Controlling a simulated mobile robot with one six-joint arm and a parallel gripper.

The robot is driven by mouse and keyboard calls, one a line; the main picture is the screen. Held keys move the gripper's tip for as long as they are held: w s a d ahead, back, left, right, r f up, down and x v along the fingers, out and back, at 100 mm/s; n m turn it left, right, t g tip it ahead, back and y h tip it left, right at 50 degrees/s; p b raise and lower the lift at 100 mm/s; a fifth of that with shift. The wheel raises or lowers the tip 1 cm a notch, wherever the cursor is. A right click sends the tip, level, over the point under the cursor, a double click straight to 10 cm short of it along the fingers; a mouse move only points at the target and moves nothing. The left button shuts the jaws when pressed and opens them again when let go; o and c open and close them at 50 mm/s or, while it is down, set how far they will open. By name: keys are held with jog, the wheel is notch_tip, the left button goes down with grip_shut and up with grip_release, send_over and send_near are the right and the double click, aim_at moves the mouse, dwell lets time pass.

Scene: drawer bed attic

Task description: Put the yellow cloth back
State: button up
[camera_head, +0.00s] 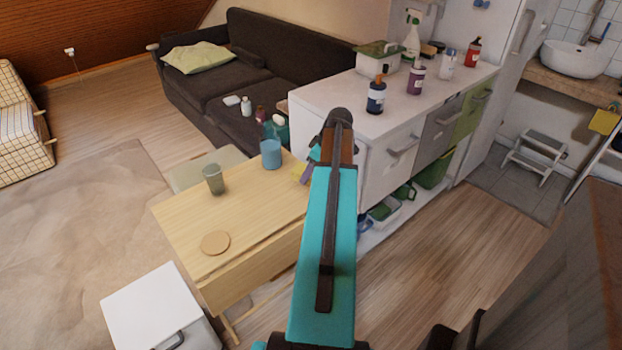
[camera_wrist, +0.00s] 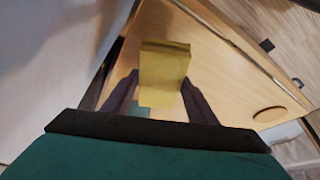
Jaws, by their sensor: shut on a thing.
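The yellow cloth (camera_wrist: 165,68) is between the two dark fingers of my gripper (camera_wrist: 160,100) in the wrist view. It looks like a folded, boxy piece, and my gripper is shut on it. In the head view a small yellow part of the cloth (camera_head: 298,170) shows at the fingertips of my gripper (camera_head: 305,174), by the right end of the wooden table (camera_head: 190,232) and beside the white counter. My arm hides part of this area. I cannot tell whether the cloth touches the table.
A blue cup (camera_head: 271,154), a grey-green cup (camera_head: 214,180) and a round coaster (camera_head: 215,243) are on the table. The white counter (camera_head: 335,104) holds several bottles and a lidded box. A yellow item (camera_head: 604,121) hangs at the far right.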

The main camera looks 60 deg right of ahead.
jog(key=shift+f, duration=0.1)
jog(key=shift+f, duration=1.65)
jog(key=shift+f, duration=0.15)
jog(key=o, duration=1)
jog(key=shift+v, duration=6.15)
jog(key=shift+w, duration=0.15)
